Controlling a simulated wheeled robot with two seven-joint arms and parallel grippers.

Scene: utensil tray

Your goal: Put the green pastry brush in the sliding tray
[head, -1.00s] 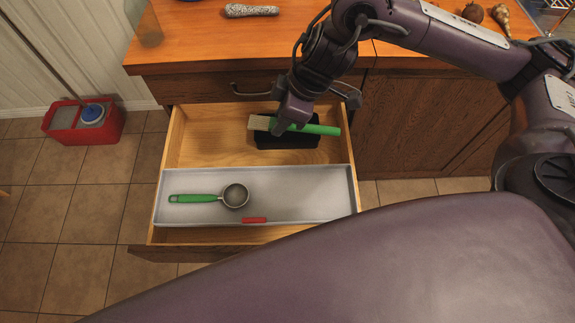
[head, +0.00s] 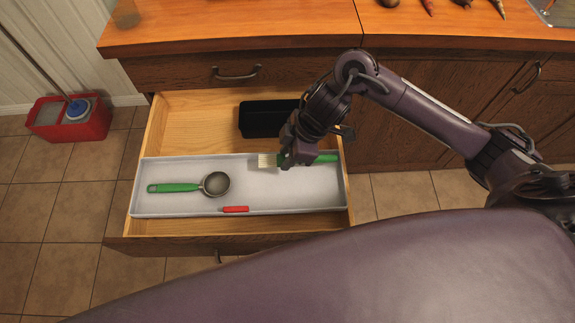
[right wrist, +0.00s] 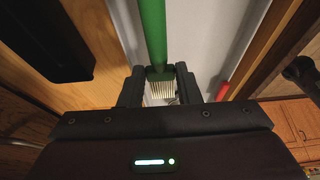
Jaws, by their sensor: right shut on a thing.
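The green pastry brush (head: 326,158) has a green handle and pale bristles. My right gripper (head: 287,160) is shut on it near where the handle meets the bristles. In the head view the brush is over the right part of the grey sliding tray (head: 270,196), bristles to the left. In the right wrist view the handle (right wrist: 153,35) runs away from the fingers (right wrist: 160,88), with the pale tray surface behind it. I cannot tell whether the brush touches the tray. My left gripper is not in view.
In the tray lie a green-handled measuring scoop (head: 176,187) on the left and a small red item (head: 236,209) near the front wall. A black box (head: 266,118) sits behind the tray in the open wooden drawer (head: 190,125). A red bucket (head: 70,128) stands on the floor at left.

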